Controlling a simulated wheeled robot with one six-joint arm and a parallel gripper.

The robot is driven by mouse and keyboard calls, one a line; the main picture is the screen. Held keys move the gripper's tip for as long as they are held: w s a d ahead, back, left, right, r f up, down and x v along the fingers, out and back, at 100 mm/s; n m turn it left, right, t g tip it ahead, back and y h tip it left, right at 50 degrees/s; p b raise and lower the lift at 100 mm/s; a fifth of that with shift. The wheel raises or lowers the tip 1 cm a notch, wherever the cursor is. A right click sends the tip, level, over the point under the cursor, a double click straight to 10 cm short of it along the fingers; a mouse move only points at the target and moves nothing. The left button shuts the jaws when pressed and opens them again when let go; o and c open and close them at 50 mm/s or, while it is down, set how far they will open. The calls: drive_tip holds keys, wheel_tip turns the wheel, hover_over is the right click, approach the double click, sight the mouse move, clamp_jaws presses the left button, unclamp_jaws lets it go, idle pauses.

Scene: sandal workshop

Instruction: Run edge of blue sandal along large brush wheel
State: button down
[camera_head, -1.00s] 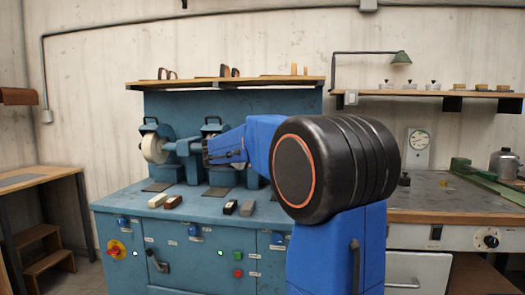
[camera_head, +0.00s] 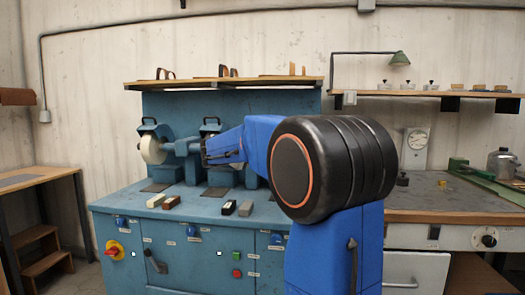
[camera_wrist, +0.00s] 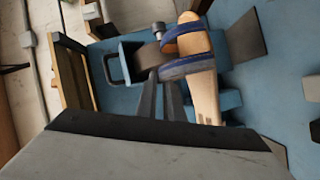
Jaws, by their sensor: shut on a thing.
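The blue sandal (camera_wrist: 188,66) shows in the wrist view as a tan, foot-shaped body with dark blue straps. My gripper (camera_wrist: 163,84) is shut on it at its near side. A brown wheel (camera_wrist: 147,57), which looks like the large brush wheel, sits just left of the sandal; I cannot tell whether they touch. In the head view my gripper (camera_head: 220,157) reaches the blue polishing machine, and it hides the sandal and most of the brush wheel there.
A white wheel (camera_head: 152,149) is on the machine's left side. Several compound bars, including a white one (camera_head: 156,200), lie on the blue bench (camera_head: 120,203). A wooden shelf (camera_head: 250,82) runs above. A worktop (camera_head: 440,198) is at right.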

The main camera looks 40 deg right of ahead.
drive_tip(key=shift+s+d, duration=1.2)
drive_tip(key=shift+s, duration=0.15)
idle(1.3)
drive_tip(key=shift+s+d, duration=0.15)
drive_tip(key=shift+s, duration=0.1)
drive_tip(key=shift+s+d+f, duration=0.1)
drive_tip(key=shift+s+d, duration=0.15)
drive_tip(key=shift+s, duration=0.05)
drive_tip(key=shift+w, duration=0.1)
idle(0.8)
drive_tip(key=shift+s+d, duration=0.7)
drive_tip(key=shift+s, duration=0.05)
idle(0.8)
drive_tip(key=shift+s+d, duration=0.2)
drive_tip(key=shift+d, duration=0.05)
drive_tip(key=shift+s+d, duration=0.2)
drive_tip(key=shift+s, duration=0.05)
drive_tip(key=shift+s+d, duration=0.15)
drive_tip(key=shift+d, duration=0.2)
idle(1.5)
